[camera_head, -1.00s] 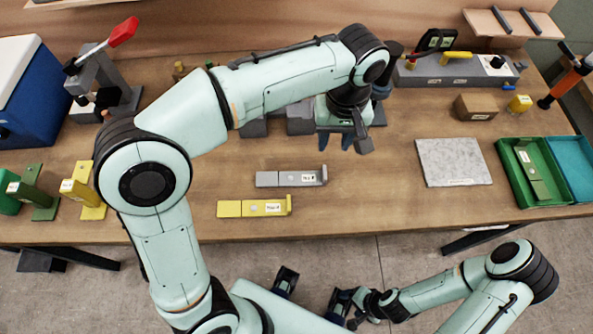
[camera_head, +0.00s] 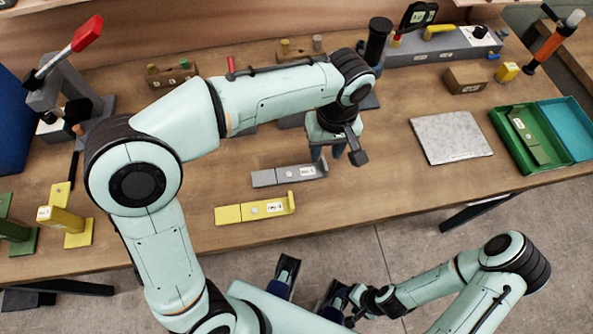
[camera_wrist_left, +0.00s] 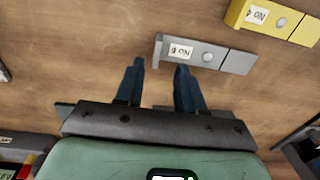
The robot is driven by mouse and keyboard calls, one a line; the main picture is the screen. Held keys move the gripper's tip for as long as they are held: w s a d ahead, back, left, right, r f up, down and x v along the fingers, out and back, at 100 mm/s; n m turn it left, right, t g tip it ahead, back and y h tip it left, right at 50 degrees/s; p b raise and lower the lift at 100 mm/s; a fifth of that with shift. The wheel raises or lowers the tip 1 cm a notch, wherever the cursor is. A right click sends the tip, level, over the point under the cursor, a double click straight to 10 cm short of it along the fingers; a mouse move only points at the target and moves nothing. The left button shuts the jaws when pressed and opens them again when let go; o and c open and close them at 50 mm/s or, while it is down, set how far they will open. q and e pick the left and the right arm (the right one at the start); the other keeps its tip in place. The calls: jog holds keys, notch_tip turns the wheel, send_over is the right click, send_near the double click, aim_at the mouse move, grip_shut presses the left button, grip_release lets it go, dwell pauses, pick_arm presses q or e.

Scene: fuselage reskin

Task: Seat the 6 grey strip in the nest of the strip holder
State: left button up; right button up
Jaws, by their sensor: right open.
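The grey strip (camera_head: 280,177) lies flat on the bench, its upturned end at the right. It also shows in the left wrist view (camera_wrist_left: 214,57), with a label that seems to read NO 6 upside down. My left gripper (camera_head: 328,155) is above the bench by the strip's upturned end. In the left wrist view its fingers (camera_wrist_left: 158,72) are apart with nothing between them, short of the strip. My right gripper (camera_head: 338,300) is low in front of the bench, open. A grey fixture (camera_head: 369,102) behind my left arm is partly hidden; I cannot tell whether it is the strip holder.
A yellow strip (camera_head: 240,213) lies in front of the grey one. A grey plate (camera_head: 450,137) and a green tray (camera_head: 508,128) are at the right. A red-handled clamp (camera_head: 60,95) and yellow stand (camera_head: 77,239) are at the left. Bench around the strips is clear.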

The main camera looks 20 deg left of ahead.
aim_at(325, 162)
pick_arm(q)
notch_tip(325, 162, down, 5)
jog(key=shift+s+d+f+b, duration=0.1)
jog(key=shift+f+b, duration=0.1)
jog(key=shift+b, duration=0.2)
grip_shut()
